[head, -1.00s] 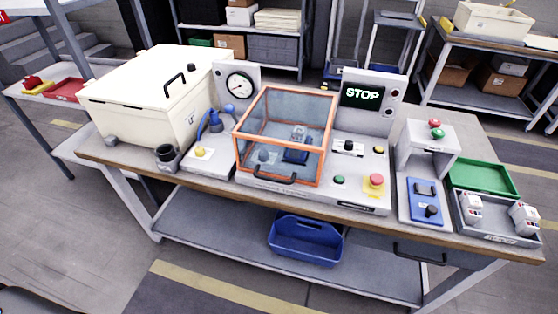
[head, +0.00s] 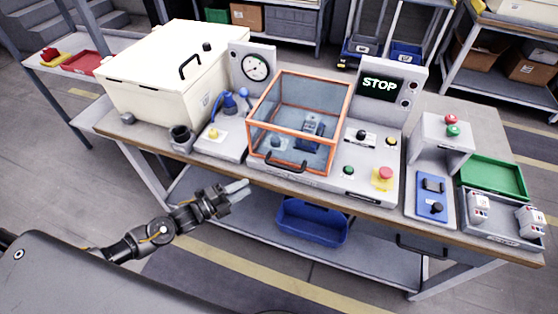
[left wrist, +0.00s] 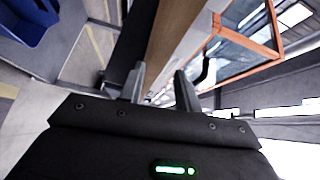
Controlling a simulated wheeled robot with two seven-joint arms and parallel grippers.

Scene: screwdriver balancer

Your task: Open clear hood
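The clear hood (head: 300,110), a see-through box with an orange frame, sits closed on the grey machine in the middle of the bench. Its black handle (head: 286,164) is low on the front side. A blue and grey fixture (head: 310,132) shows through the panels. My left gripper (head: 240,190) is in front of the bench edge, left of and below the handle, touching nothing. In the left wrist view its two fingers (left wrist: 160,82) are apart with nothing between them. The hood (left wrist: 245,35) and its black handle (left wrist: 203,72) show beyond them. My right gripper is not in view.
A cream cabinet (head: 165,80) and a gauge panel (head: 253,66) stand left of the hood. A STOP display (head: 380,86), a red button (head: 385,173) and a green tray (head: 493,178) are to the right. A blue bin (head: 312,222) is on the lower shelf. The bench's front edge runs below the hood.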

